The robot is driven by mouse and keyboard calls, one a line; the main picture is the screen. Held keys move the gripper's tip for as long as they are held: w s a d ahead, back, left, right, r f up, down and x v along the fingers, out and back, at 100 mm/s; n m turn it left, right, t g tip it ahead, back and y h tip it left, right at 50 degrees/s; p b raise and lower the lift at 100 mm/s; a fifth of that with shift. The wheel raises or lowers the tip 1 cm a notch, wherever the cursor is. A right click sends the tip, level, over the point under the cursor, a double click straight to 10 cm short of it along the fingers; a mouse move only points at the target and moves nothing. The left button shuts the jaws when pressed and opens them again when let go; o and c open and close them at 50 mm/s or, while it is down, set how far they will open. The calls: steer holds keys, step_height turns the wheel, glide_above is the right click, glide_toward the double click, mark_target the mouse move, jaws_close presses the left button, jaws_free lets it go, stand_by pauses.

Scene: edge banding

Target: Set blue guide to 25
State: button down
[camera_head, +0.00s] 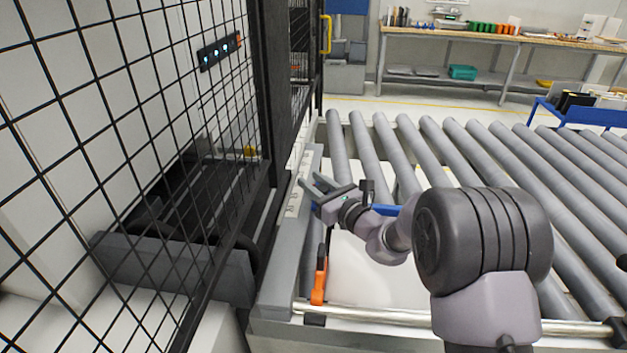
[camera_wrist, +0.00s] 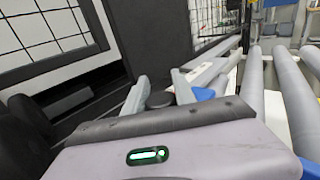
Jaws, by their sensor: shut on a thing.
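The blue guide (camera_head: 386,210) shows as a short blue bar on the roller bed, mostly hidden behind my wrist. In the wrist view, blue parts (camera_wrist: 203,94) show just right of the fingers. My gripper (camera_head: 312,187) is at the left edge of the roller bed, beside a pale scale strip (camera_head: 295,197) on the grey rail. In the wrist view, my gripper (camera_wrist: 168,92) has its fingers on either side of a small dark knob-like part (camera_wrist: 160,99) and is shut on it. The scale's numbers are too small to read.
A black mesh fence (camera_head: 205,130) stands close on the left. Grey rollers (camera_head: 470,150) fill the right. An orange handle (camera_head: 319,280) stands below the gripper near the front bar. A workbench (camera_head: 500,38) stands far behind.

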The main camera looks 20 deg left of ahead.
steer(key=shift+s, duration=0.1)
steer(key=shift+w, duration=0.2)
steer(key=c, duration=1)
jaws_free()
steer(key=shift+w, duration=0.1)
steer(key=p+v, duration=0.3)
steer(key=v, duration=1.4)
steer(key=shift+s+d, duration=0.1)
steer(key=shift+s, duration=0.15)
steer(key=shift+c, duration=0.2)
